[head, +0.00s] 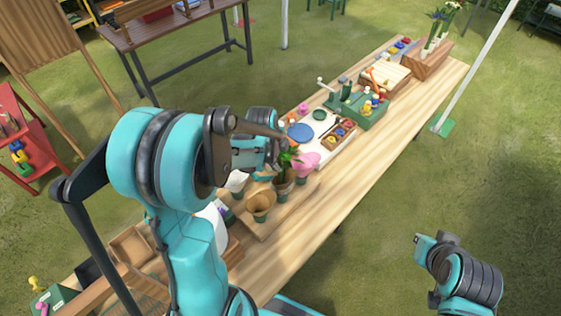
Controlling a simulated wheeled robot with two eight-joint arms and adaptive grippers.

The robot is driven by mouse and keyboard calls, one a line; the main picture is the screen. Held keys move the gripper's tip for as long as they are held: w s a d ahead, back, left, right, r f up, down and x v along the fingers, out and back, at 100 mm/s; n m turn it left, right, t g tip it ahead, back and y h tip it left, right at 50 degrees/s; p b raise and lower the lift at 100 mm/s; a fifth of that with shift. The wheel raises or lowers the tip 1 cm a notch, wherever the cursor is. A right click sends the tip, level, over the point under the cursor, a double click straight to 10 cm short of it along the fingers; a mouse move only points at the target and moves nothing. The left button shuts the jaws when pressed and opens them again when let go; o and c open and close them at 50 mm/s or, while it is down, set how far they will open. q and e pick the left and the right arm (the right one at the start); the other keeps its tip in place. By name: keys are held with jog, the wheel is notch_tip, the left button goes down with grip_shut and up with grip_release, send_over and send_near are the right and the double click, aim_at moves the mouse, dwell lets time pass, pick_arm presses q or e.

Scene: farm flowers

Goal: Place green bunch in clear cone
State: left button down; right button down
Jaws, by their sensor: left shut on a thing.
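My left gripper (284,143) reaches over the wooden table and is shut on the green bunch (287,160). The leafy bunch hangs just above or at the mouth of a brown cone (283,184); I cannot tell whether it is inside. A whitish cone (237,182), perhaps the clear one, stands to the left, partly behind my arm. Another brown cone (261,204) stands in front and a pink cone (306,162) to the right.
The long wooden table (325,205) has a bare front strip. A blue disc (300,132), a wooden box of small coloured items (339,135) and a green toolbox (357,110) lie farther along. A wooden tray (131,246) is at the near left.

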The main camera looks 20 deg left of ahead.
pick_arm(q)
jog(key=shift+f, duration=0.9)
jog(key=shift+f, duration=0.15)
jog(key=c, duration=0.6)
grip_release()
